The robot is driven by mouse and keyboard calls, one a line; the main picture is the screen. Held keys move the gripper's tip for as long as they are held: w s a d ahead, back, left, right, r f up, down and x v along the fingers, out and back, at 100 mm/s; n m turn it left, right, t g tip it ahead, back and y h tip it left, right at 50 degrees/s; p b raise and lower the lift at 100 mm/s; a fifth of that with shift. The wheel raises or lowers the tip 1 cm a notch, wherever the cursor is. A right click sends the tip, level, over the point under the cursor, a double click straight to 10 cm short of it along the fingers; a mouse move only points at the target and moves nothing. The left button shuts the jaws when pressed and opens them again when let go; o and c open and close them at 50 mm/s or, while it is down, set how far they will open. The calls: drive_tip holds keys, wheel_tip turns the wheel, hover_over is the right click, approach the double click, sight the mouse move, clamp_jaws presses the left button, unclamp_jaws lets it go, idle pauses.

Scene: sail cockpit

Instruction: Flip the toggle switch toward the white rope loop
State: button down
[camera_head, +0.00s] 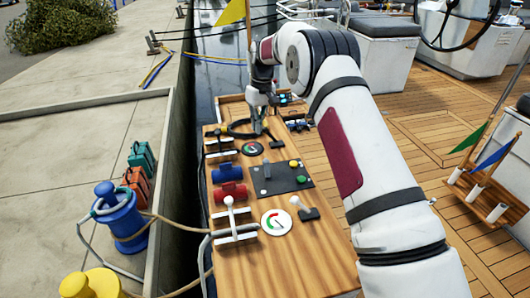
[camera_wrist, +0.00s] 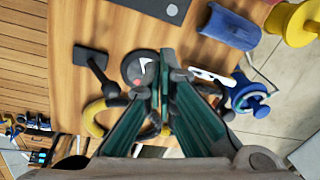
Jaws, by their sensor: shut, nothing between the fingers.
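My gripper (camera_head: 257,120) is over the far end of the wooden panel (camera_head: 290,268). Its teal fingers (camera_wrist: 164,62) are shut and empty in the wrist view. A dark toggle switch (camera_wrist: 92,58) lies left of the fingers, apart from them, its lever slanting down-right. A second toggle switch (camera_head: 309,213), with a pale lever leaning left, stands at the panel's near right. A pale rope (camera_head: 204,252) curves by the near white cleat (camera_head: 232,222). A dark and yellow loop (camera_wrist: 96,118) lies under the gripper. I cannot tell which rope is the named white loop.
Two round gauges, the near one (camera_head: 276,222) and the far one (camera_head: 252,148), sit on the panel. A dark plate (camera_head: 279,180) carries coloured buttons and a lever. Blue (camera_head: 226,173) and red (camera_head: 230,192) fittings line the left side. A blue bollard (camera_head: 120,218) stands on the quay.

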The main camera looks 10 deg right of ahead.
sight(267, 170)
drive_tip(key=f, duration=0.3)
drive_tip(key=f+b, duration=0.1)
drive_tip(key=f, duration=0.2)
drive_tip(key=a+f, duration=0.1)
drive_tip(key=f, duration=0.3)
drive_tip(key=shift+s+f, duration=0.1)
drive_tip(key=shift+s, duration=0.2)
drive_tip(key=shift+s+d+r, duration=0.35)
drive_tip(key=shift+s+r, duration=0.25)
drive_tip(key=shift+s, duration=0.25)
drive_tip(key=shift+s+d+r, duration=0.15)
drive_tip(key=shift+s, duration=0.3)
drive_tip(key=shift+s+d+r, duration=0.1)
drive_tip(key=shift+s+d, duration=0.05)
drive_tip(key=shift+s, duration=0.25)
drive_tip(key=shift+r, duration=0.1)
drive_tip(key=shift+s+r+t, duration=0.1)
drive_tip(key=shift+s+t, duration=0.05)
drive_tip(key=shift+t, duration=0.15)
